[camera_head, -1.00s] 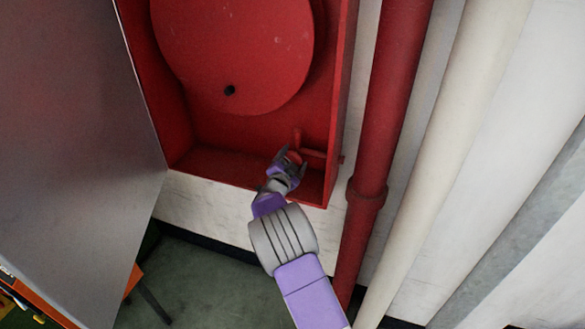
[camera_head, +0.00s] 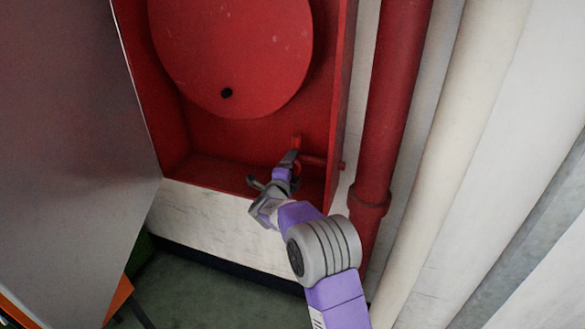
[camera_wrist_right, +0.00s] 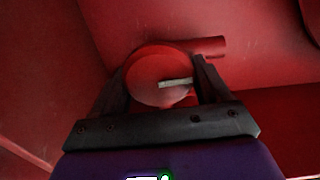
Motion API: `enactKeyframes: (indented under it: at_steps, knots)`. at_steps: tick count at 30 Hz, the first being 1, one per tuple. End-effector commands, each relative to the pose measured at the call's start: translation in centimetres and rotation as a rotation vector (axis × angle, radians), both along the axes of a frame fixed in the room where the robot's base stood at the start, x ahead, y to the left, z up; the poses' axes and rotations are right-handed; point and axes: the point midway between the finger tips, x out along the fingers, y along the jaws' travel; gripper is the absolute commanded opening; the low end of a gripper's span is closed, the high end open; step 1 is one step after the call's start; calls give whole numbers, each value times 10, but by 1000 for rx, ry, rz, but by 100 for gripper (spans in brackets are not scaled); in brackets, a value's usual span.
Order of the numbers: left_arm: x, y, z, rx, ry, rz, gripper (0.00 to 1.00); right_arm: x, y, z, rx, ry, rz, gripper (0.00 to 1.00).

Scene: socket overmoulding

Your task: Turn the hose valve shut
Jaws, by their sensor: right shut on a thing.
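The red hose valve (camera_wrist_right: 150,82) has a round wheel with a pale mark on its face. It sits on a red pipe in the lower right corner of the open red cabinet. My right gripper (camera_head: 290,160) reaches into the cabinet from below and is shut on the valve wheel. In the right wrist view, the two dark fingers (camera_wrist_right: 162,85) stand on either side of the wheel. In the head view, the gripper mostly hides the wheel, and only the red pipe (camera_head: 314,160) beside it shows. My left gripper is not in view.
The red hose reel disc (camera_head: 230,50) fills the upper part of the cabinet. The cabinet's right wall (camera_head: 341,110) stands close to my right gripper. A grey door (camera_head: 75,150) hangs open at the left. A red pipe (camera_head: 390,110) and a pale pipe (camera_head: 460,130) run along the wall at right.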

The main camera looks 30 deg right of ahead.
Motion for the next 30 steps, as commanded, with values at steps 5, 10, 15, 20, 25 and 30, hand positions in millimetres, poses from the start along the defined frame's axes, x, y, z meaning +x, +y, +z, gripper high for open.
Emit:
enactKeyframes:
  at_steps: [5, 10, 15, 20, 25, 30]
  knots:
    - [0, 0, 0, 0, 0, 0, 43, 0, 0, 0, 34, -40, 0, 45]
    - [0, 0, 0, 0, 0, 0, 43, 0, 0, 0, 45, -53, 0, 45]
    - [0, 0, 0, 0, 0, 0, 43, 0, 0, 0, 47, -56, 0, 45]
    - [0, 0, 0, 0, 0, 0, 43, 0, 0, 0, 47, -56, 0, 45]
    - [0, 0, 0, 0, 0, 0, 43, 0, 0, 0, 47, -55, 0, 96]
    - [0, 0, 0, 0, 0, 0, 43, 0, 0, 0, 45, -53, 0, 96]
